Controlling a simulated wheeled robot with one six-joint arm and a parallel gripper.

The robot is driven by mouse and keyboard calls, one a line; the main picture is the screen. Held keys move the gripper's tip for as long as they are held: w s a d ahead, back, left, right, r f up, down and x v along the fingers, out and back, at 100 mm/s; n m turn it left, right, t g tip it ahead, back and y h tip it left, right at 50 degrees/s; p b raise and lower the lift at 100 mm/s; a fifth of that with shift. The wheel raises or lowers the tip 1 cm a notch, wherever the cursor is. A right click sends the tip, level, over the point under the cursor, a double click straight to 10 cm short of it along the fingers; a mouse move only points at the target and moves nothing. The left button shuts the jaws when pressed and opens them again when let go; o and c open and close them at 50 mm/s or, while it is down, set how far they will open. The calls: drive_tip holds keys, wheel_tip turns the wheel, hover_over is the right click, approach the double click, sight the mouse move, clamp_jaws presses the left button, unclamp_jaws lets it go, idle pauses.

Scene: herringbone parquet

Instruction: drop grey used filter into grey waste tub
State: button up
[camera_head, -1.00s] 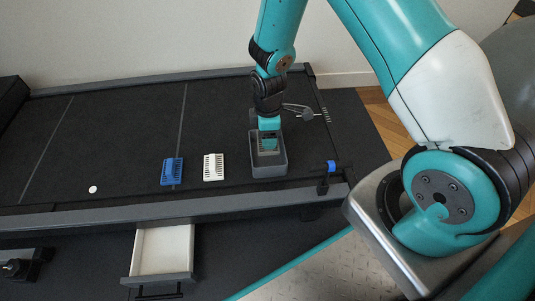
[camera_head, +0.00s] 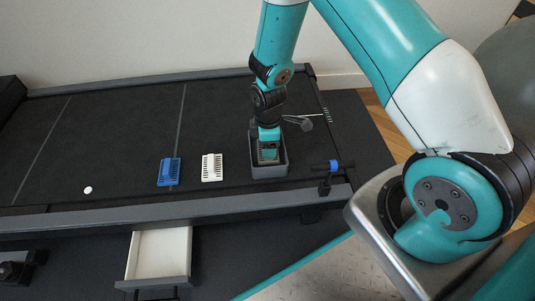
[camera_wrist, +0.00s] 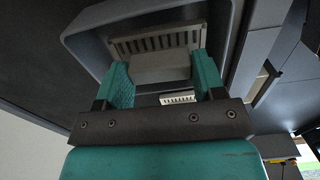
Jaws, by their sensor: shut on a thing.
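The grey waste tub (camera_head: 270,173) stands on the dark bench top toward its right end. My gripper (camera_head: 268,153) reaches down into the tub's opening from above. In the wrist view my gripper (camera_wrist: 162,80) has its teal fingers closed on the sides of the grey used filter (camera_wrist: 160,68), a slotted block. The tub's wall (camera_wrist: 233,45) curves around the filter in that view. In the head view the filter is mostly hidden by the gripper and the tub. Whether the filter touches the tub floor I cannot tell.
A white slotted filter (camera_head: 212,168) and a blue one (camera_head: 170,172) lie left of the tub. A small white disc (camera_head: 88,190) lies farther left. An open drawer (camera_head: 160,254) juts out below. A blue-collared fitting (camera_head: 333,166) stands at the bench's right front.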

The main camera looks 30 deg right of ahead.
drive_tip(key=o, duration=1)
drive_tip(key=shift+r, duration=0.15)
wheel_tip(320, 180, up, 17)
drive_tip(key=p, duration=0.8)
drive_tip(key=shift+r, duration=0.15)
drive_tip(key=s+a+r+m+y, duration=0.25)
drive_tip(key=s+a+r, duration=0.25)
drive_tip(key=s+r, duration=0.7)
drive_tip(key=s+a+r+m+y, duration=0.2)
drive_tip(key=s+a+r+m, duration=0.25)
drive_tip(key=s+r, duration=0.7)
wheel_tip(320, 180, up, 39)
drive_tip(key=w+p, duration=0.2)
drive_tip(key=p, duration=3.6)
drive_tip(key=shift+a+n+p, duration=0.3)
drive_tip(key=shift+a+n, duration=0.1)
drive_tip(key=shift+a, duration=0.05)
